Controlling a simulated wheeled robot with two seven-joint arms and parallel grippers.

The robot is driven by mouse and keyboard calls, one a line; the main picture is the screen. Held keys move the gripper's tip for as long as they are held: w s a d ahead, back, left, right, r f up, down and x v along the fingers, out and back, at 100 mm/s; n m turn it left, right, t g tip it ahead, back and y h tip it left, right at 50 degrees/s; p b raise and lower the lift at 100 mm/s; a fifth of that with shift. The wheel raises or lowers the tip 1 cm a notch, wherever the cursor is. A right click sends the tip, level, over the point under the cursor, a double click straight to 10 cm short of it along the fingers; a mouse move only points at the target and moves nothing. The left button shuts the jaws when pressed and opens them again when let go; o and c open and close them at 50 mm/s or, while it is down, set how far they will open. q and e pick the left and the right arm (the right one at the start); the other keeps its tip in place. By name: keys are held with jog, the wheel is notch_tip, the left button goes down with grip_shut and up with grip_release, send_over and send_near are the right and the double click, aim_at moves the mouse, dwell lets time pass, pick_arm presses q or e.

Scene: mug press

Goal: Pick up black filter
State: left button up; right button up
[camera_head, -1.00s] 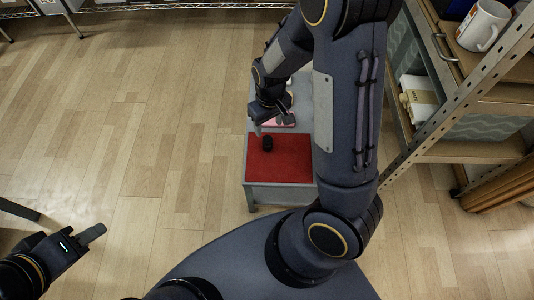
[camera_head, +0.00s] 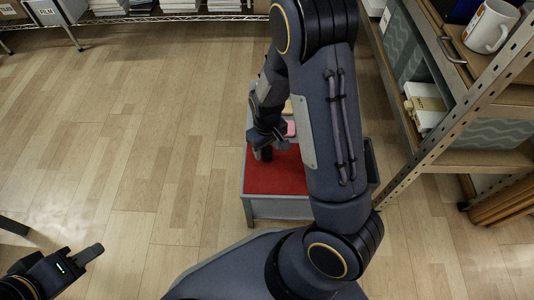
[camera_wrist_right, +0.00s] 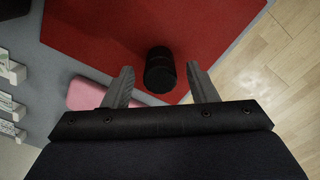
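The black filter (camera_wrist_right: 160,70) is a small dark cylinder standing on the red mat (camera_wrist_right: 95,30) in the right wrist view. In the head view the filter (camera_head: 267,154) shows at the tips of my right gripper (camera_head: 264,148), partly covered by it. My right gripper (camera_wrist_right: 162,84) is open, with one finger on each side of the filter and a gap to both. My left gripper (camera_head: 92,254) is at the lower left over the floor, far from the mat; its finger opening cannot be made out.
The mat lies on a grey table (camera_head: 290,207). A pink object (camera_wrist_right: 88,94) lies beside the mat. A metal shelf (camera_head: 450,120) with a white mug (camera_head: 490,27) stands at the right. White items (camera_wrist_right: 12,100) sit at the wrist view's left edge.

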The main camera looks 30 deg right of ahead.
jog(key=c, duration=0.9)
jog(key=shift+r, duration=0.1)
